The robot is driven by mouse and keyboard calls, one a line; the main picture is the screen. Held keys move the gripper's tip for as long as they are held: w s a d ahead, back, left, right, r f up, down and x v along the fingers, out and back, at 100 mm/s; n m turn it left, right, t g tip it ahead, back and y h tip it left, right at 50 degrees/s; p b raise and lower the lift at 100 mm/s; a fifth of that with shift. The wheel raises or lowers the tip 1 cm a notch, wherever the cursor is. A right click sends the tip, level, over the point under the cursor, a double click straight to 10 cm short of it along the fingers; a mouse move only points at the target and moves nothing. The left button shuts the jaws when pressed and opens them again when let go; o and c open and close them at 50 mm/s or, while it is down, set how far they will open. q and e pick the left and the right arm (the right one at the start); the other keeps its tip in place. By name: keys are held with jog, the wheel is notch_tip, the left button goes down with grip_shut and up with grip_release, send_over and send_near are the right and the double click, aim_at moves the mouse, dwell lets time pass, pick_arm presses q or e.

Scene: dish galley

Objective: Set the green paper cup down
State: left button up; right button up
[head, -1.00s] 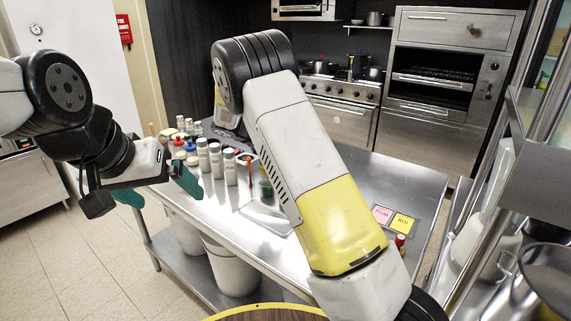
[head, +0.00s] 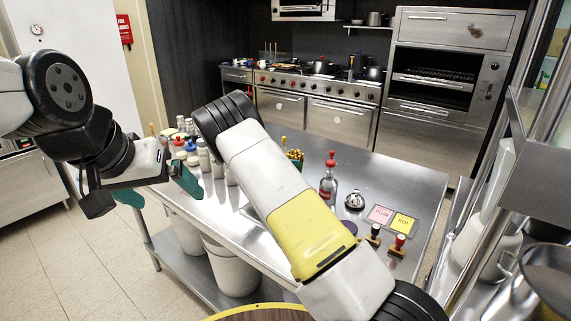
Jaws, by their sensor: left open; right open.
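I cannot make out a green paper cup for certain in the head view. A small green container (head: 296,155) with yellow sticks in it stands on the steel table (head: 375,172), just beyond my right forearm. My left gripper (head: 160,189) is open and empty, with its teal fingers spread at the table's left edge. My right arm crosses the middle of the view and hides part of the table. My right gripper does not show.
Several bottles (head: 203,155) stand at the table's left. A red-topped bottle (head: 328,188), a bell (head: 354,200), two stamps (head: 397,246), a pink card (head: 380,214) and a yellow card (head: 403,223) are at the right. White bins (head: 232,268) stand below.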

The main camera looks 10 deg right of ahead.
jog(key=x, duration=0.4)
jog(key=shift+d, duration=0.45)
jog(key=c, duration=1.2)
